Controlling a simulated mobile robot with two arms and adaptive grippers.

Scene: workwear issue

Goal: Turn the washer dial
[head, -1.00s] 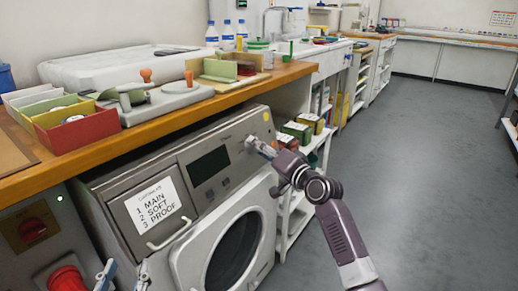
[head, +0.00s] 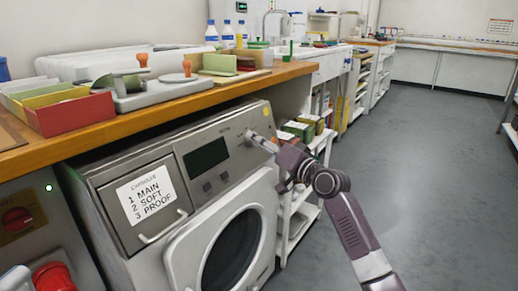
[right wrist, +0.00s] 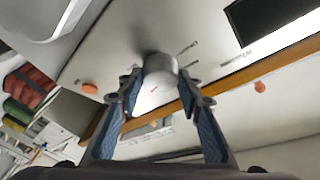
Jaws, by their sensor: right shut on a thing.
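The washer (head: 165,240) stands under the wooden counter, with a grey control panel along its top. Its dial (right wrist: 160,72) is a round grey knob near the panel's right end. In the right wrist view it sits between the two fingertips and shows a small red mark. My right gripper (right wrist: 160,85) is shut on the dial, one blue-padded finger on each side. In the head view the gripper (head: 262,142) reaches the panel from the right and mostly covers the dial. A card (head: 146,195) on the washer reads 1 MAIN, 2 SOFT, 3 PROOF.
The counter (head: 215,98) overhangs the washer and carries a red box (head: 75,113) and a grey stand (head: 165,95). A shelf with boxes (head: 297,130) stands right of the washer. The floor (head: 430,180) at right is clear. A pale part at the lower left is unclear.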

